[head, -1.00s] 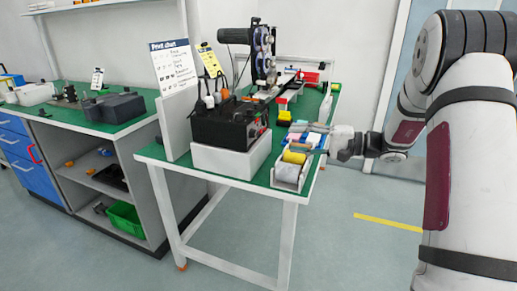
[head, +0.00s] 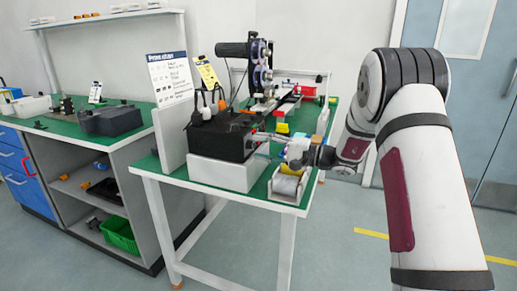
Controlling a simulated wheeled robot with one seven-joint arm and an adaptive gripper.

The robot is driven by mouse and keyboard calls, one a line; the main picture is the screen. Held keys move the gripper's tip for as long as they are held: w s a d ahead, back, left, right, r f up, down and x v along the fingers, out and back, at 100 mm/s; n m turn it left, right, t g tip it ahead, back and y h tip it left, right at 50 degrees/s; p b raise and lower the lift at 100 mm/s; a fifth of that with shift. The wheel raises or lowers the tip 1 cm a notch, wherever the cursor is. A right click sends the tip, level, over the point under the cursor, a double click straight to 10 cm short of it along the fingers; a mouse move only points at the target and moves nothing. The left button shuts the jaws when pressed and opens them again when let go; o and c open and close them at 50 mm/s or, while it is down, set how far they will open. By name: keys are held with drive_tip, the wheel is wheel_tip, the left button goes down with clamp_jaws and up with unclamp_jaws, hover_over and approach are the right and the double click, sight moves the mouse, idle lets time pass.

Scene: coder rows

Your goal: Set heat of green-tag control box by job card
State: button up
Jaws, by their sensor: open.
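A black control box (head: 222,135) sits on a white block (head: 226,174) at the near end of the green-topped table. Its control face points right, away from my view; red details show at its edge, but no green tag can be made out. My gripper (head: 262,138) is open with its fingertips close to that face; I cannot tell if they touch it. A yellow card (head: 207,72) stands behind the box, its text too small to read. A white print chart (head: 171,77) with a dark blue header stands left of it.
A tray with rolls (head: 288,186) lies below my gripper at the table's near right corner. A machine with purple reels (head: 261,65) and red bins (head: 306,90) stand farther back. A second bench (head: 140,128) is at left. The floor at right is clear.

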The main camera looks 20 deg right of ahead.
drive_tip(key=shift+w+a, duration=0.4)
drive_tip(key=shift+a, duration=0.2)
clamp_jaws()
